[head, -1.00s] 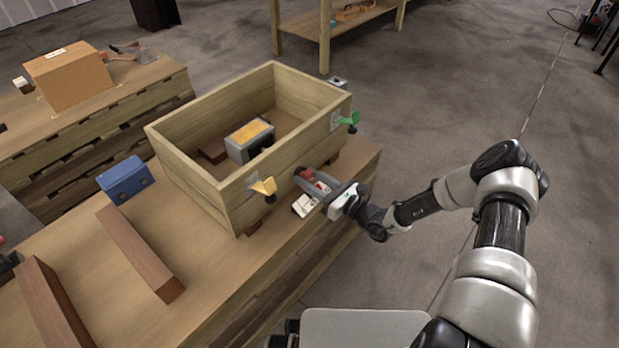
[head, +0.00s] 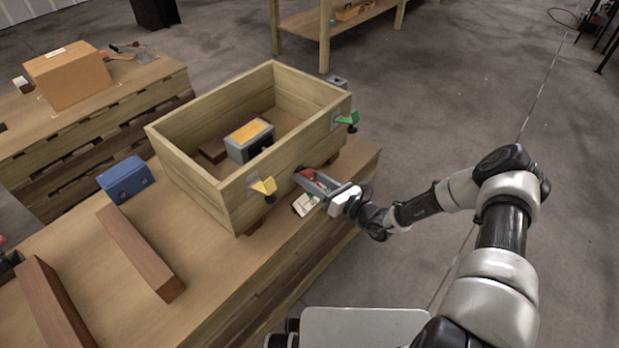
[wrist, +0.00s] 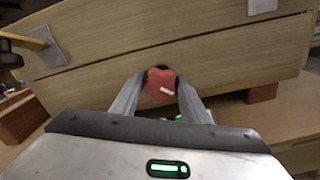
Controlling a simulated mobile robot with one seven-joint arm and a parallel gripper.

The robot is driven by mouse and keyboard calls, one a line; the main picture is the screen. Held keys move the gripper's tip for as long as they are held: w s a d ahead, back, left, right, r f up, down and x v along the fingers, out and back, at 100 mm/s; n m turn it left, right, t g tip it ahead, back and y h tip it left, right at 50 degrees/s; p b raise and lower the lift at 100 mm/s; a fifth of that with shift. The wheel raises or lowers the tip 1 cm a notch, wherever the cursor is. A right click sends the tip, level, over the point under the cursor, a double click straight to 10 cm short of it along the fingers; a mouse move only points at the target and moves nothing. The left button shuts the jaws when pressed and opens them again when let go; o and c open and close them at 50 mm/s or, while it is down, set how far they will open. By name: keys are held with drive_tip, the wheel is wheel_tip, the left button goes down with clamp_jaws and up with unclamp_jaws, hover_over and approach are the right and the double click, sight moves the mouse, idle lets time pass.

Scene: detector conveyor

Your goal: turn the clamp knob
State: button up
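The red knob (head: 307,173) is on the front wall of the wooden box (head: 213,197), between a yellow lever and a green one. In the wrist view the knob (wrist: 159,84) is lobed and has a short white mark, slanted, on its face. My gripper (wrist: 160,88) reaches in from the front with one finger on each side of the knob. In the head view my gripper (head: 312,180) partly hides the knob.
A yellow lever (head: 264,186) and a green lever (head: 348,118) stick out from the box front. A grey block with a yellow top (head: 249,132) is inside the box. A white-faced item (head: 305,204) lies below my gripper. A blue block (head: 126,179) and brown bars (head: 140,252) lie left.

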drive_tip(key=shift+o, duration=1.3)
drive_tip(key=shift+s+d, duration=0.1)
drive_tip(key=p+v, duration=0.2)
drive_tip(key=v, duration=1.5)
drive_tip(key=shift+s, duration=0.1)
